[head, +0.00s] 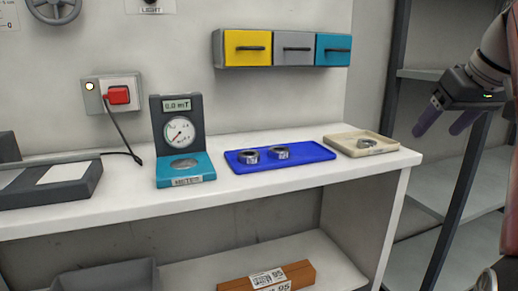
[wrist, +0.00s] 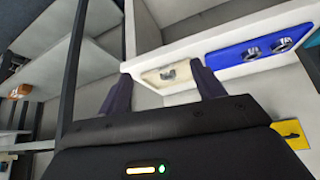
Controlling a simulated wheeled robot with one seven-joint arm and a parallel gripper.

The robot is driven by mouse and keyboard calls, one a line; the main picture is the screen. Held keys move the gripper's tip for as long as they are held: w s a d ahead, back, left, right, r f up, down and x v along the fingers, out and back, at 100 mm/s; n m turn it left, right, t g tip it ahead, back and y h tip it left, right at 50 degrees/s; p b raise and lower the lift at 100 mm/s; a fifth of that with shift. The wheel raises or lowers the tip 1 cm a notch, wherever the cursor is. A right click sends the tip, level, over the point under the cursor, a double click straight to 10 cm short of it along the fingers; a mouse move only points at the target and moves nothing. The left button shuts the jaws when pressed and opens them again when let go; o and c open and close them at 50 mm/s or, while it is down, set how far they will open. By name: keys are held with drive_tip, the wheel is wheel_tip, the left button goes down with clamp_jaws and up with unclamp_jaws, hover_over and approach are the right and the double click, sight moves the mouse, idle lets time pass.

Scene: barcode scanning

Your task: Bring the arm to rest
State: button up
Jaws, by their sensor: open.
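My gripper (head: 447,122) is at the right side of the head view, raised in the air to the right of the counter's right end. Its two dark purple fingers are apart with nothing between them. The gripper is apart from the tray and touches nothing that I can see.
The white counter (head: 225,195) carries a blue tray (head: 285,165) with two metal rings and a teal meter (head: 183,140). Yellow, grey and teal drawers (head: 283,48) hang on the wall. A dark-framed shelf rack (head: 440,75) stands behind my gripper. A brown box (head: 250,284) lies below.

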drive_tip(key=s+a+f, duration=0.5)
drive_tip(key=f, duration=0.5)
drive_tip(key=s+a+f+m, duration=0.1)
drive_tip(key=s+a+f, duration=0.5)
drive_tip(key=f, duration=0.4)
drive_tip(key=s+a+f+g+h, duration=0.1)
drive_tip(key=s+a+f, duration=0.4)
drive_tip(key=f, duration=0.6)
drive_tip(key=shift+s+a+m, duration=0.25)
drive_tip(key=shift+a+m, duration=0.05)
drive_tip(key=shift+a, duration=0.4)
